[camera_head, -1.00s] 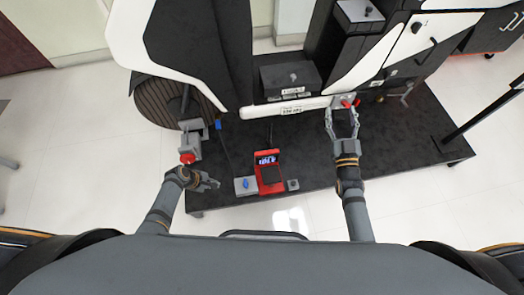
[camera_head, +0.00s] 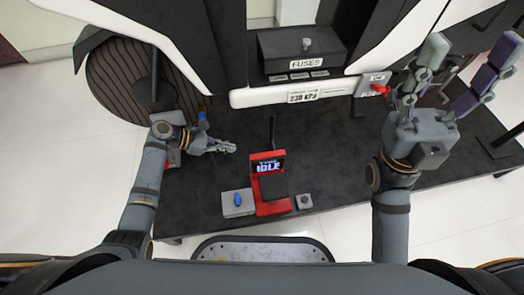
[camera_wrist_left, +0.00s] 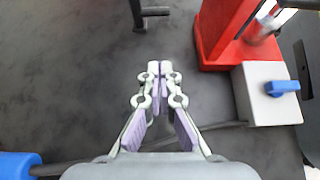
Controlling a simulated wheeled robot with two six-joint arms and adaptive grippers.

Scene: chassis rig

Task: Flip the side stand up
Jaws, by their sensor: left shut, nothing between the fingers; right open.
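My left gripper (camera_head: 232,147) is shut and empty, low over the dark platform beneath the white chassis. In the left wrist view its fingertips (camera_wrist_left: 159,69) touch each other. A thin dark rod (camera_wrist_left: 225,126) lies across that view behind the fingers, with a blue cylinder (camera_wrist_left: 18,165) at its left end. A blue tip (camera_head: 203,121) shows behind the left wrist in the head view. A dark upright rod (camera_head: 272,127) stands right of the left gripper. I cannot tell which rod is the side stand. My right gripper (camera_head: 455,82) is open and empty, raised at the right.
A red stand with a lit display (camera_head: 268,165) is near the platform's front edge. Beside it is a grey box with a blue switch (camera_head: 237,201). A red lever (camera_head: 378,89) is left of the right gripper. A FUSES box (camera_head: 302,50) sits on the chassis.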

